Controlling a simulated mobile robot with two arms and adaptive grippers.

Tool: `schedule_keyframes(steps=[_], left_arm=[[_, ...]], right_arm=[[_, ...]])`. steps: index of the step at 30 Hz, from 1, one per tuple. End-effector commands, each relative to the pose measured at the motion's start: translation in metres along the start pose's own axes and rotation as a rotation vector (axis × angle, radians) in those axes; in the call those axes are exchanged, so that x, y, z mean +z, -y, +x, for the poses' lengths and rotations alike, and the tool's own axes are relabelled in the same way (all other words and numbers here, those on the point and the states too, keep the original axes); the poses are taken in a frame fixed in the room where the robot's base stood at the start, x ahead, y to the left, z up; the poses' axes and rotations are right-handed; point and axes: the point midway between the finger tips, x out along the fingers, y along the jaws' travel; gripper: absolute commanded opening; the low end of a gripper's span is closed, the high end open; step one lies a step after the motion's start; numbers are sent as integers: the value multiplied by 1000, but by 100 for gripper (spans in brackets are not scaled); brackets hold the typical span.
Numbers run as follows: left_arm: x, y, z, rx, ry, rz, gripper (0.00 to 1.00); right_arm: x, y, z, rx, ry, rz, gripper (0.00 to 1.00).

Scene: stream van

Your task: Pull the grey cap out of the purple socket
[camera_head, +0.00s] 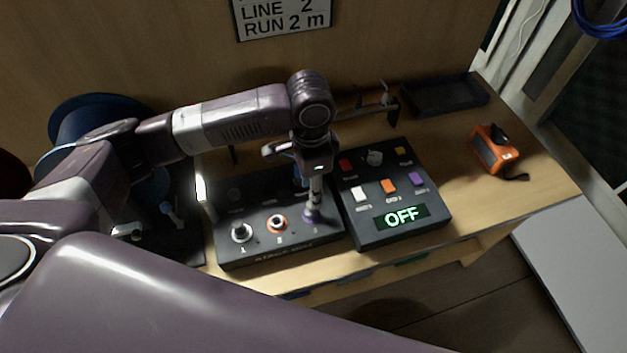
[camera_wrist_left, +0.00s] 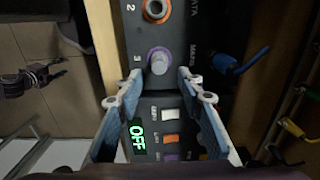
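The purple socket (camera_head: 312,216) is the one marked 3 at the right end of a dark socket box (camera_head: 262,253). In the left wrist view the round grey cap (camera_wrist_left: 159,62) sits in the purple socket (camera_wrist_left: 151,53), whose ring shows around it. My left gripper (camera_head: 314,197) points down over this socket in the head view and partly hides the cap. In the left wrist view my left gripper (camera_wrist_left: 160,77) is open, its fingertips apart on either side of the cap, with gaps to it. My right gripper is not in view.
Beside the socket box stands a control box (camera_head: 365,232) with coloured buttons and an OFF display. An orange device (camera_head: 495,149) and a black tray (camera_head: 445,95) lie to the right. An orange socket (camera_head: 277,224) is close on the left. A blue plug (camera_wrist_left: 243,65) is nearby.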

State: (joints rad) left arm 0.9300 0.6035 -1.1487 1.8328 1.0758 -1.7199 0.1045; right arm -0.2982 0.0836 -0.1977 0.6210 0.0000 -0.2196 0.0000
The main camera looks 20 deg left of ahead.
Motion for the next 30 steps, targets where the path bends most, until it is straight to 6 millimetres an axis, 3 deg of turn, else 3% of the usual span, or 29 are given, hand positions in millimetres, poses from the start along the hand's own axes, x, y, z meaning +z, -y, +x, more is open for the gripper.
schedule_keyframes(steps=[9, 15, 25, 30], left_arm=[[1, -1, 47, 1, 2, 1, 35], [0, -1, 67, 0, 0, 2, 35], [0, -1, 71, -1, -3, 2, 35], [0, -1, 71, -1, -3, 2, 17]], right_arm=[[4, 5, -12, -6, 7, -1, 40], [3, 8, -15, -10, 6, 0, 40], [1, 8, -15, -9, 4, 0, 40], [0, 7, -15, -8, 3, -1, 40]])
